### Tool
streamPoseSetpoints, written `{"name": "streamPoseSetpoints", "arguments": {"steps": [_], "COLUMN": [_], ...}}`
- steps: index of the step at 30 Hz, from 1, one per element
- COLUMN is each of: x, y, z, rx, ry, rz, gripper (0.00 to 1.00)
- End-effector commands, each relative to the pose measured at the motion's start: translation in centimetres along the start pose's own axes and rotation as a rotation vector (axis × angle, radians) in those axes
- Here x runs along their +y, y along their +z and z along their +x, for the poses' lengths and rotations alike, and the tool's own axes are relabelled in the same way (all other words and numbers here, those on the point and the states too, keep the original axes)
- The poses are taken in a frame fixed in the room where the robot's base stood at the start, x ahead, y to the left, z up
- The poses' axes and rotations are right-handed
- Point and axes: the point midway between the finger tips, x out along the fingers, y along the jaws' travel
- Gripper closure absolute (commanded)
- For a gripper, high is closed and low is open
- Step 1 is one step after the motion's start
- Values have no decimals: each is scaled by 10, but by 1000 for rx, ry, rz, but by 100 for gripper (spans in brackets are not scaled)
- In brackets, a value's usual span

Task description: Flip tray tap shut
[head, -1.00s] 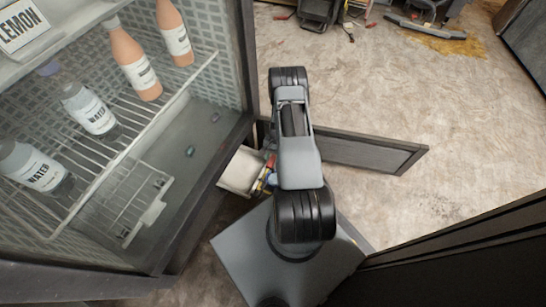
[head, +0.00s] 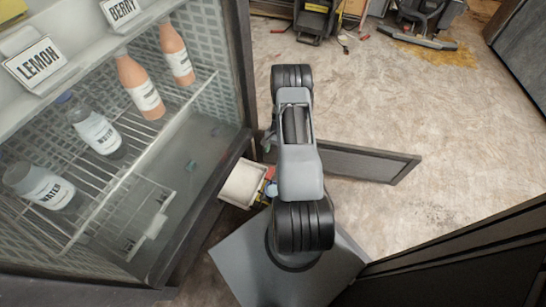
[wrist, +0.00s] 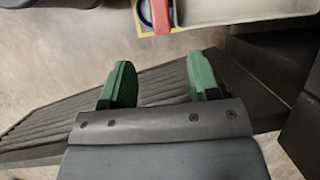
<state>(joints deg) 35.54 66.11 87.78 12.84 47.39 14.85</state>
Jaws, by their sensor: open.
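A white tray (head: 243,186) sticks out low at the front edge of the fridge, just left of my arm in the head view. A small red part (head: 270,188), likely the tap's lever, shows at its right side, partly hidden by my arm. In the wrist view a red lever (wrist: 161,14) stands at the top edge over a yellow plate, with the tray's pale wall (wrist: 270,7) to its right. The lever's upper end is cut off. My gripper (wrist: 161,80) is open and empty, its green fingers apart and below the lever in the picture, not touching it.
The open fridge holds water bottles (head: 97,133) and orange bottles (head: 138,86) on a wire rack. A dark low door panel (head: 365,163) stands just right of my arm. A dark ridged panel (wrist: 60,112) lies behind the fingers.

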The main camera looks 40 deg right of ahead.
Motion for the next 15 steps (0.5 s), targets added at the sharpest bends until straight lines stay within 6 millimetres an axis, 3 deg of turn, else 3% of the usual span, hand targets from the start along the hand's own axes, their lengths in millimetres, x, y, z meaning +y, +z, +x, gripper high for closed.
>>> {"name": "streamPoseSetpoints", "arguments": {"steps": [6, 15], "x": [0, 0], "y": [0, 0], "z": [-23, -28], "rx": [1, 1], "ry": [-1, -1], "rz": [0, 0], "gripper": [45, 45]}}
